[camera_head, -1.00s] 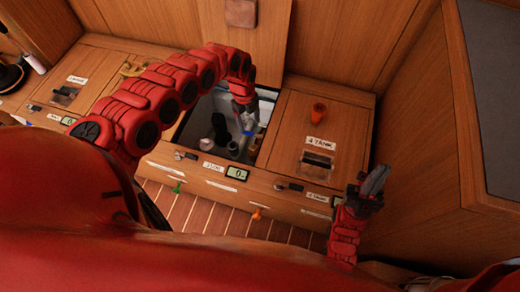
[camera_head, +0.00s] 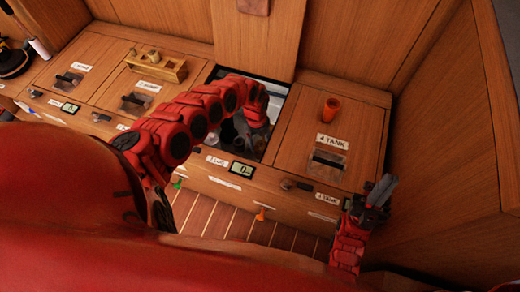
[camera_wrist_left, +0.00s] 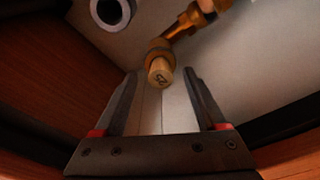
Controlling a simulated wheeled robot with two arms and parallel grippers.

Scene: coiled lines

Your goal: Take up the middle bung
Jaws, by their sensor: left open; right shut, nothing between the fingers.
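A pale wooden bung (camera_wrist_left: 160,71) with a dark mark on its end sits in a brass fitting (camera_wrist_left: 182,32) in the left wrist view. My left gripper (camera_wrist_left: 160,78) is open, with its fingers on either side of the line to this bung, not closed on it. In the head view my left arm reaches into the open compartment (camera_head: 277,88), and its fingers are largely hidden. A wooden rack (camera_head: 170,74) behind holds several small bungs, one of them in its middle (camera_head: 154,56). My right gripper (camera_head: 381,190) is shut and empty at the front right.
An orange cup-like piece (camera_head: 331,109) stands on the closed lid labelled 4 TANK (camera_head: 300,140). A dark-ended white pipe (camera_wrist_left: 110,12) shows at the top left of the left wrist view. Wooden walls flank the compartment at the right and back.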

